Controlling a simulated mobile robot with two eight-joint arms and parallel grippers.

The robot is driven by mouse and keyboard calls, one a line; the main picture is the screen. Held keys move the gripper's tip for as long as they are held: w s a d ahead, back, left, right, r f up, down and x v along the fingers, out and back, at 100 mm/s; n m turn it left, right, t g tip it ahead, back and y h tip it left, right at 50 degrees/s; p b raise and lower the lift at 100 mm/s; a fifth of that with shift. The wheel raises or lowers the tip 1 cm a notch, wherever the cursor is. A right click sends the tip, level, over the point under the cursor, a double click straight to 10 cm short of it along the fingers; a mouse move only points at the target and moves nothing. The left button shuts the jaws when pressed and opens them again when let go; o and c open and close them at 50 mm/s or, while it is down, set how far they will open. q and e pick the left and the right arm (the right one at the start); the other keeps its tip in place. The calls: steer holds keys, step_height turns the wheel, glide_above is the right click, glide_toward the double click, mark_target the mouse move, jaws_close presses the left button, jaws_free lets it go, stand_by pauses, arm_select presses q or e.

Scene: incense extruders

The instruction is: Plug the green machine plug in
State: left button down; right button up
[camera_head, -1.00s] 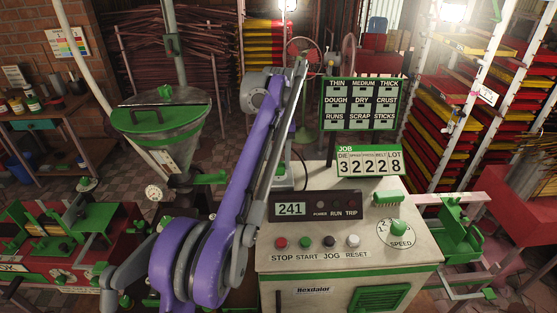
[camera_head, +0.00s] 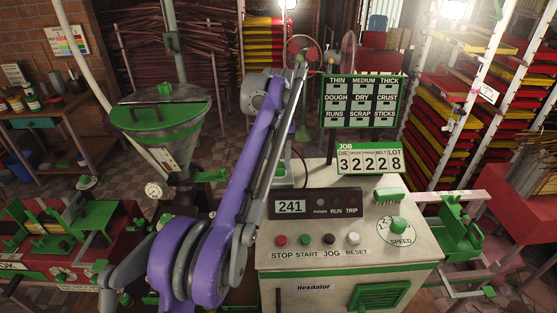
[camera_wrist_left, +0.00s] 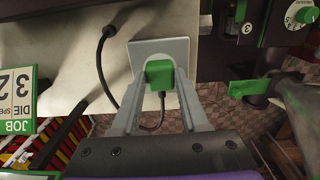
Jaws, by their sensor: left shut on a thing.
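The green machine plug (camera_wrist_left: 159,74) is between the fingertips of my left gripper (camera_wrist_left: 159,80) in the left wrist view. The fingers are shut on it from both sides. The plug lies in front of a light grey square plate (camera_wrist_left: 142,52). I cannot tell whether it touches the plate or sits in a socket there. A dark cable (camera_wrist_left: 104,62) loops beside the plate, and a dark cord end shows below the plug. In the head view my left arm stands in front of the cabinet's left side, and its fingertips are hidden. My right gripper is not in view.
The control cabinet (camera_head: 330,260) has buttons and a SPEED knob on top. The JOB board (camera_head: 370,160) and a green-framed sign (camera_head: 362,102) stand behind it. A metal hopper (camera_head: 160,125) stands left of my arm. Racks of trays (camera_head: 460,120) fill the right.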

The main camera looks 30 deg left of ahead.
arm_select(q)
steer(key=shift+f, duration=0.1)
steer(key=shift+c, duration=1.7)
jaws_free()
step_height(320, 180, up, 11)
steer(key=p, duration=0.3)
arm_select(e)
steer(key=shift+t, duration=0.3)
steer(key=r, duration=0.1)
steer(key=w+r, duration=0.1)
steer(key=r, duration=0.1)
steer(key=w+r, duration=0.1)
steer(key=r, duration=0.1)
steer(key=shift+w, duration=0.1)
arm_select(q)
steer(key=shift+f, duration=0.1)
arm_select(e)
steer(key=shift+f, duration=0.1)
